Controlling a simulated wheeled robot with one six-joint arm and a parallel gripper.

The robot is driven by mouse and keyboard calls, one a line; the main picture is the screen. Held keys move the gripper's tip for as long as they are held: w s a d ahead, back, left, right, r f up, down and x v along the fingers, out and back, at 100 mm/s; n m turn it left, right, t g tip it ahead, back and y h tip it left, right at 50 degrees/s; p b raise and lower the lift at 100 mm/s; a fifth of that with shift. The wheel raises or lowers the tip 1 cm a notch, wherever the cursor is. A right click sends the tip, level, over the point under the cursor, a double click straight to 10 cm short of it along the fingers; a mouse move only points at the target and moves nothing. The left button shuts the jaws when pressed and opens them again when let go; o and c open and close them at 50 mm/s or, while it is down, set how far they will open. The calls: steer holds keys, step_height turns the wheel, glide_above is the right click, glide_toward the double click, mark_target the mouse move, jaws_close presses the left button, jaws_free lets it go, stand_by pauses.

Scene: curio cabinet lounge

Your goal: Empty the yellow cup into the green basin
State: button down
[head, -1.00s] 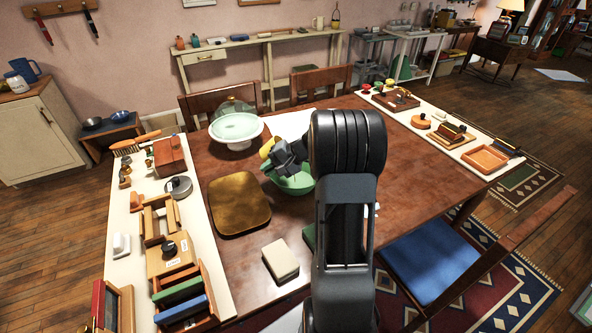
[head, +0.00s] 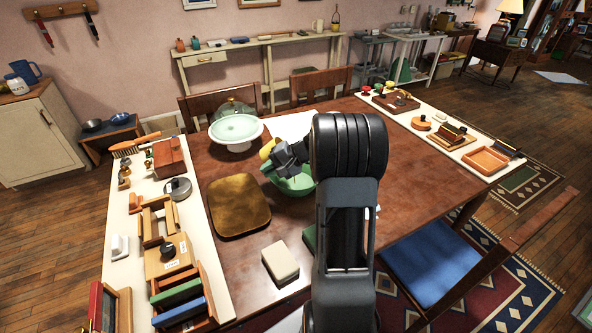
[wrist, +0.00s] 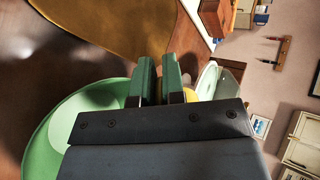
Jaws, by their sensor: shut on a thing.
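The yellow cup (head: 266,149) shows as a small patch at the left end of my gripper (head: 270,162) in the head view, above the rim of the green basin (head: 298,184). My gripper is shut on the cup. In the wrist view the green-padded fingers of my gripper (wrist: 158,82) lie close together, and a sliver of the yellow cup (wrist: 192,95) shows beside them. The green basin (wrist: 38,150) is below and left there. The cup's mouth and contents are hidden, and I cannot tell its tilt. My arm and gripper hide part of the basin.
A gold-brown square tray (head: 239,204) lies left of the basin. A pale green cake stand (head: 236,130) is behind it. A cream box (head: 280,262) sits near the front edge. Boards with many small items line both sides of the table; its right middle is clear.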

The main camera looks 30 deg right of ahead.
steer(key=shift+y+b, duration=0.3)
steer(key=shift+b, duration=0.35)
steer(key=shift+d+r+t+y+b, duration=0.1)
steer(key=shift+r+t+y+b, duration=0.2)
steer(key=shift+b, duration=0.35)
stand_by(0.5)
steer(key=shift+s+d+r+t+y+b, duration=0.1)
steer(key=shift+d+r+t+y+b, duration=0.15)
steer(key=shift+r+t+y+b, duration=0.6)
steer(key=shift+d+r+t+y+b, duration=0.3)
steer(key=shift+y+b, duration=0.35)
steer(key=shift+b, duration=0.45)
stand_by(3.2)
stand_by(0.5)
steer(key=shift+a+h+p, duration=0.2)
steer(key=shift+h+p, duration=0.1)
steer(key=shift+p, duration=0.1)
steer(key=shift+w+a+f+g+h+p, duration=0.15)
steer(key=shift+w+g+h+p, duration=0.15)
steer(key=shift+g+h, duration=0.15)
steer(key=shift+f+h, duration=0.25)
steer(key=shift+f, duration=0.2)
